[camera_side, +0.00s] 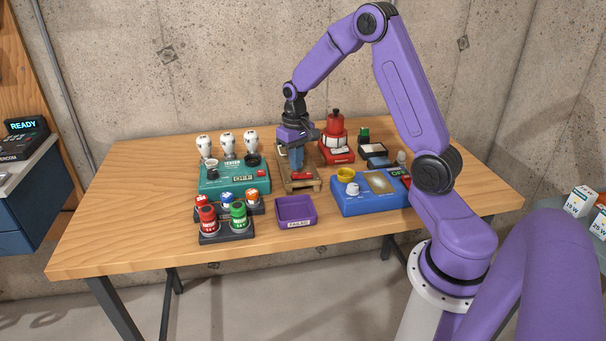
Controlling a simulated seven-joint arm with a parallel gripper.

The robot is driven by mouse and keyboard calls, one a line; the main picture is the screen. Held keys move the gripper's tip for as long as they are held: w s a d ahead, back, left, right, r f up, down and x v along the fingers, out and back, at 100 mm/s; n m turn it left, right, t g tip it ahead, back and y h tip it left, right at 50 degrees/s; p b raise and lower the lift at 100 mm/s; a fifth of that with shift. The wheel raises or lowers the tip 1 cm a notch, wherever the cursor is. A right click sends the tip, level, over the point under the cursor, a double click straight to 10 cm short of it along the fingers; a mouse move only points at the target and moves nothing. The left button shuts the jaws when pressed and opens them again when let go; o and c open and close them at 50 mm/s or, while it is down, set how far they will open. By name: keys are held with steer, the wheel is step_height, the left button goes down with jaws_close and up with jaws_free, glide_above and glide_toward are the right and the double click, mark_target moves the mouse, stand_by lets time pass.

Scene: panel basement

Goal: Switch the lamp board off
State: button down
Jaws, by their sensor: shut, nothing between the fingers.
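My gripper (296,160) is shut and empty. It points down over a small wooden board (313,184) at the middle of the table. The blue fingers reach close to the board; I cannot tell whether they touch it. A red part (302,175), like a handle, lies at the board's front, just below the fingertips. The gripper hides much of the board's back part. No part is clearly labelled as the lamp board, and no lamp on the wooden board can be made out. Whether its switch is on or off cannot be told.
A teal tester (235,184) stands left, with white bulbs (227,144) behind. Racks of coloured canisters (238,215) and a purple FAILED tray (295,210) stand in front. A blue box (352,206) with an OFF display (398,172) and a red device (335,135) stand right.

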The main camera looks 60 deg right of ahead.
mark_target(296, 174)
steer(key=shift+f, duration=1)
stand_by(0.8)
steer(key=shift+r, duration=3.55)
